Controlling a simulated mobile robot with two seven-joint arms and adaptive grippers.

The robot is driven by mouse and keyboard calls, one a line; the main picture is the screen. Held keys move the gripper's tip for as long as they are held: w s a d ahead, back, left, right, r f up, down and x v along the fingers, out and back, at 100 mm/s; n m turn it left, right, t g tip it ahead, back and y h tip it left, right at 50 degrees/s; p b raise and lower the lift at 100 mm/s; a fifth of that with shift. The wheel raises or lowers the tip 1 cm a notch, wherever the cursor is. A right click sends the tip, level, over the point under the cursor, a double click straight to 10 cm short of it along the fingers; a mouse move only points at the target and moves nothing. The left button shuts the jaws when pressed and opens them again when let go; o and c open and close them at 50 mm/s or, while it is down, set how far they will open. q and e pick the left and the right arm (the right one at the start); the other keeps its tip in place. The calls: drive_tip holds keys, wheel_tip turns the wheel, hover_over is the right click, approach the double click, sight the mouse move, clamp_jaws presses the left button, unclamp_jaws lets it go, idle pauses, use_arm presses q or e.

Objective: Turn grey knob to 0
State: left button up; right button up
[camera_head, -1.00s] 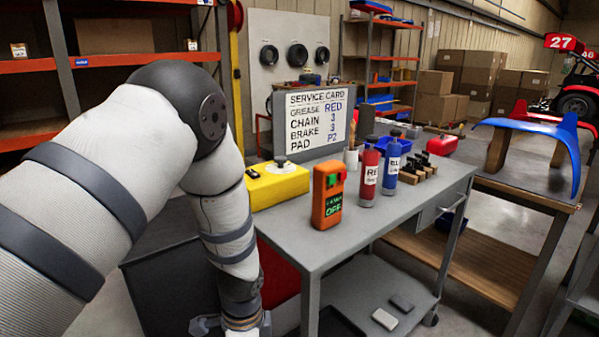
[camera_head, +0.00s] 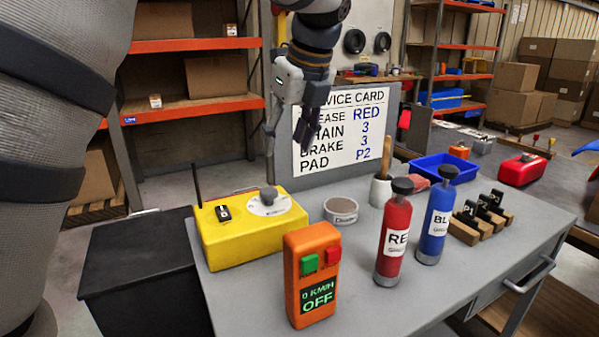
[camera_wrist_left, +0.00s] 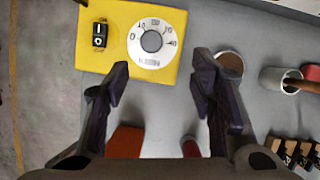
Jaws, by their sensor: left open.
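The grey knob (camera_head: 269,196) sits on a white dial plate on top of the yellow box (camera_head: 235,248), at the left end of the grey table. The wrist view shows the knob (camera_wrist_left: 151,41) from above, round, in the middle of its numbered dial (camera_wrist_left: 157,58); where it points is too small to tell. A black rocker switch (camera_wrist_left: 99,35) is left of the dial. My left gripper (camera_head: 290,150) hangs open and empty above and behind the box, fingers down, apart from the knob. In the wrist view its open fingers (camera_wrist_left: 162,75) lie below the dial. My right gripper is not in view.
An orange box (camera_head: 312,275) with green and red buttons stands in front of the yellow box. A round tin (camera_head: 340,210), a red bottle (camera_head: 394,235) and a blue bottle (camera_head: 434,225) stand to the right. A service card (camera_head: 340,130) stands behind.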

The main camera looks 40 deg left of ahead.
sight(269, 191)
use_arm(q)
drive_tip(key=x, duration=0.3)
drive_tip(key=s+x, duration=0.1)
drive_tip(key=x, duration=0.7)
drive_tip(key=shift+s+a+f, duration=0.2)
drive_tip(key=c, duration=1.1)
